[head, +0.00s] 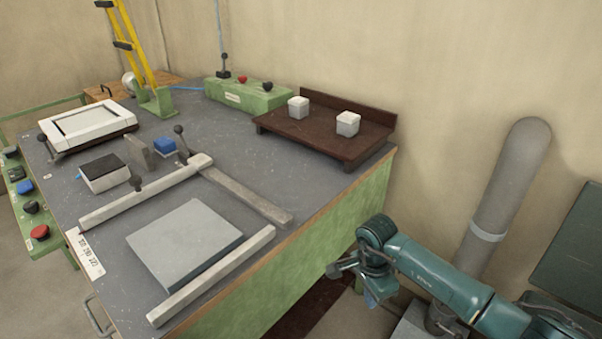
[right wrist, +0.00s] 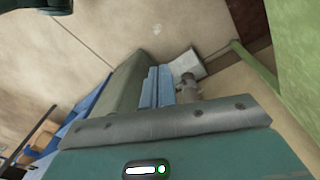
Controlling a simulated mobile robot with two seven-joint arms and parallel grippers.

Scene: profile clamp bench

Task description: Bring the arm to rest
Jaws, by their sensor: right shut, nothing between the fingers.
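My right arm comes in from the lower right in the head view. Its gripper (head: 371,297) hangs low, off the right side of the bench (head: 330,225) and apart from it. The fingers are shut with nothing between them. In the right wrist view the blue fingers (right wrist: 158,86) lie close together, with pale floor and wall around them. My left gripper is not in view.
On the bench, a grey plate (head: 185,248) lies between pale bars. A brown stand (head: 318,137) holds two white blocks. A green control box (head: 247,96) stands at the back. A grey pipe (head: 508,185) rises behind my right arm.

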